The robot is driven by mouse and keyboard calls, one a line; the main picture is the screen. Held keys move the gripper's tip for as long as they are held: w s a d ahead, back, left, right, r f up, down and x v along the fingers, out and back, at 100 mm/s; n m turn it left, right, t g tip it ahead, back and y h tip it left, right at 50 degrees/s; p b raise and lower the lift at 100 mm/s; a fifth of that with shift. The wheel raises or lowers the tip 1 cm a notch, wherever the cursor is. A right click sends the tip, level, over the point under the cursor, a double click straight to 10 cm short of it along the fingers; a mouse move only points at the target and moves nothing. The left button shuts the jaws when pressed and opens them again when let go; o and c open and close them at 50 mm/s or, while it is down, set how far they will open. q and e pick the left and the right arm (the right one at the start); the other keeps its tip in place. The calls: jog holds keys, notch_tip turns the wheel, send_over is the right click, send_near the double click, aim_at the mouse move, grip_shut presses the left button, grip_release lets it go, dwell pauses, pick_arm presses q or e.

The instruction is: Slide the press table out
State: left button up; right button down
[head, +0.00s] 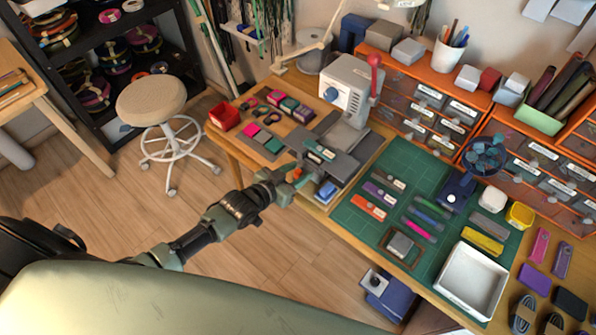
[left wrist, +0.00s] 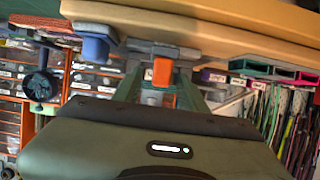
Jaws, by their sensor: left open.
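The white press (head: 350,88) with a red lever stands at the back of the wooden bench. Its grey press table (head: 343,165) extends toward the bench's front edge, with a dark green labelled piece (head: 320,150) on it. My left gripper (head: 299,177) is open at the front edge of the press table. An orange tab (head: 297,173) shows between its fingers; in the left wrist view the tab (left wrist: 162,72) also sits between the open fingers (left wrist: 160,90). I cannot tell whether the fingers touch it. My right gripper is not in view.
A blue block (head: 327,190) lies just right of the gripper. A green mat (head: 352,222) with several coloured strips covers the bench to the right. A red bin (head: 224,116) stands at the left end.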

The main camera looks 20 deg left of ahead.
pick_arm(q)
jog(key=v, duration=0.7)
jog(key=shift+s, duration=0.2)
jog(key=shift+a+r, duration=0.1)
jog(key=s+a+f+n+g+y, duration=0.1)
jog(key=s+a+f+g, duration=0.1)
jog(key=s+f, duration=0.5)
jog(key=s+a+f+g+y, duration=0.2)
jog(key=f, duration=0.8)
jog(key=s+a+f+n+g+y, duration=0.1)
jog(key=s+a+f, duration=0.1)
jog(key=s+f, duration=0.5)
jog(key=s+d+f+g, duration=0.1)
jog(key=s+f+g, duration=0.2)
jog(key=s+f, duration=0.4)
jog(key=s+d+f+g, duration=0.2)
jog(key=s+f, duration=0.6)
jog(key=s, duration=0.7)
jog(key=shift+s+g+y+b, duration=0.3)
jog(key=shift+s+g, duration=0.1)
jog(key=shift+g, duration=0.3)
jog(key=shift+d, duration=0.15)
